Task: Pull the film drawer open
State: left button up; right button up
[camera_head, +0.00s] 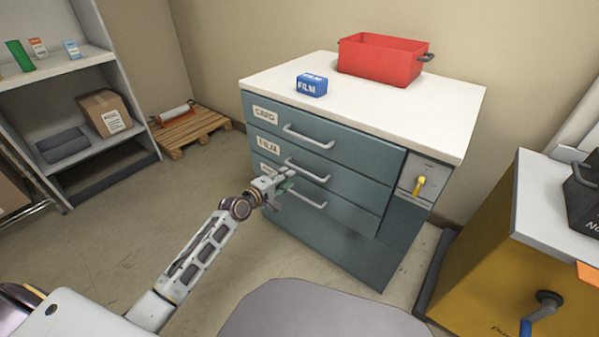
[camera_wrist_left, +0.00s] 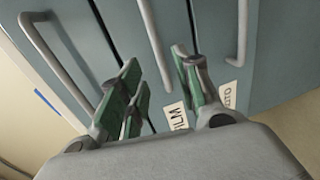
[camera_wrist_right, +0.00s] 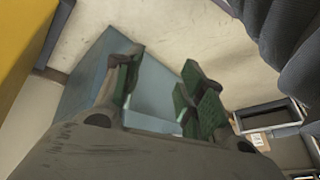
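The film drawer (camera_head: 340,180) is the middle drawer of the blue-grey cabinet, marked FILM. Its front looks flush with the drawers around it. Its pale bar handle (camera_head: 308,171) also shows in the left wrist view (camera_wrist_left: 154,42). My left gripper (camera_head: 284,181) is at the left part of this handle. In the left wrist view its green-padded fingers are apart, with the bar running between them; contact cannot be told. My right gripper (camera_wrist_right: 160,68) is open and empty in the right wrist view, away from the handles.
The card drawer (camera_head: 345,143) is above and another drawer (camera_head: 335,207) below, each with a bar handle. A blue film box (camera_head: 311,86) and a red bin (camera_head: 380,60) stand on top. A yellow lever (camera_head: 418,187) is at the right. A yellow machine (camera_head: 500,260) stands beside it.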

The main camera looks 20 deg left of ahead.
aim_at(299, 170)
pick_arm(q)
jog(key=shift+b+x, duration=0.8)
jog(key=shift+x, duration=1.7)
jog(key=shift+b+x, duration=0.65)
jog(key=shift+x, duration=1.1)
jog(key=shift+w, duration=0.15)
pick_arm(e)
notch_tip(299, 170, down, 6)
jog(key=a+t, duration=0.1)
jog(key=shift+w+a+f+m+y, duration=0.2)
jog(key=shift+f+m+y, duration=0.1)
jog(key=shift+y, duration=0.1)
pick_arm(q)
grip_shut()
pick_arm(e)
jog(key=shift+r, duration=0.1)
